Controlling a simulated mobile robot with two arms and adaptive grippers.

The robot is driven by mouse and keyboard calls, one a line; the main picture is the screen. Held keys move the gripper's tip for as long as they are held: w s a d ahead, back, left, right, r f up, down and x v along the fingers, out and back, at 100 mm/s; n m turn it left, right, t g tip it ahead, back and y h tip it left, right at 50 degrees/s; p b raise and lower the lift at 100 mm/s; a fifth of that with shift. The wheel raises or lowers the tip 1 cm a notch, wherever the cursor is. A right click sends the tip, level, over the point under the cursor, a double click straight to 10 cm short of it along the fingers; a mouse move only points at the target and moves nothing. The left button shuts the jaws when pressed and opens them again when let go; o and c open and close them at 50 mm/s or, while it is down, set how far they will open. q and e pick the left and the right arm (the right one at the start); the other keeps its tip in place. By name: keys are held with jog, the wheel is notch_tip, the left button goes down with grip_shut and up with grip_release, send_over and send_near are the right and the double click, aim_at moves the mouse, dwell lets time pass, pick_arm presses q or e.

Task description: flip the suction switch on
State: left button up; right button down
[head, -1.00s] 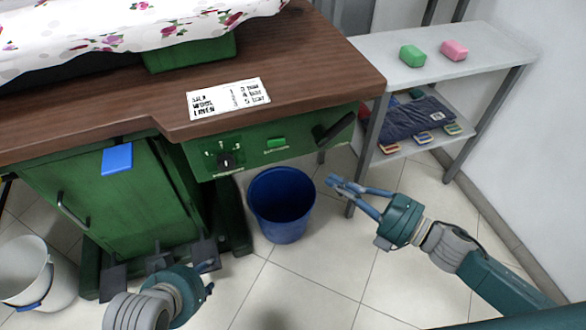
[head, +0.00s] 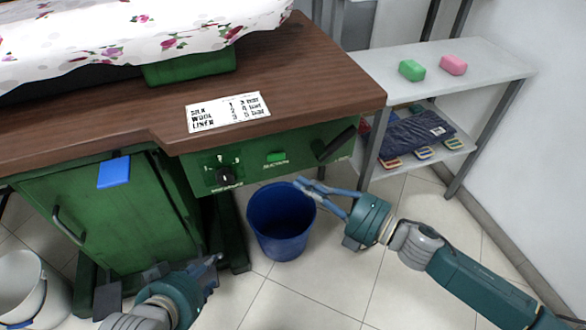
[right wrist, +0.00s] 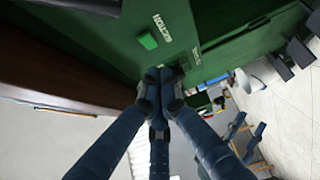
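The suction switch is a small green rocker (head: 276,157) on the green front panel (head: 248,170) under the wooden board, with a label below it. It also shows in the right wrist view (right wrist: 148,41), left of and above my fingertips. My right gripper (head: 303,184) is below and right of the switch in the head view, apart from it. In the right wrist view its fingertips (right wrist: 160,80) come together with nothing seen between them. My left gripper (head: 212,264) is low, in front of the green cabinet; its fingers are too small and overlapped to judge.
A black dial (head: 225,176) is left of the switch and a black lever (head: 338,143) right of it. A blue bucket (head: 281,222) stands on the floor below. A grey shelf (head: 480,75) stands right, holding a green block (head: 411,70) and pink block (head: 453,65).

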aim_at(276, 160)
pick_arm(q)
jog(key=w+d+r+t, duration=0.1)
jog(key=w+r+t, duration=0.1)
jog(key=w+r, duration=0.2)
jog(key=shift+w+d+t+h+b, duration=0.3)
jog(key=shift+d+t+h+b, duration=0.05)
jog(key=shift+t+h+b, duration=0.1)
pick_arm(e)
jog(key=shift+w+a, duration=0.4)
jog(key=shift+w, duration=0.55)
jog(key=shift+w+a, duration=0.45)
jog(key=shift+w, duration=0.45)
jog(key=shift+w+a, duration=0.4)
jog(key=shift+w, duration=0.55)
jog(key=shift+d, duration=0.1)
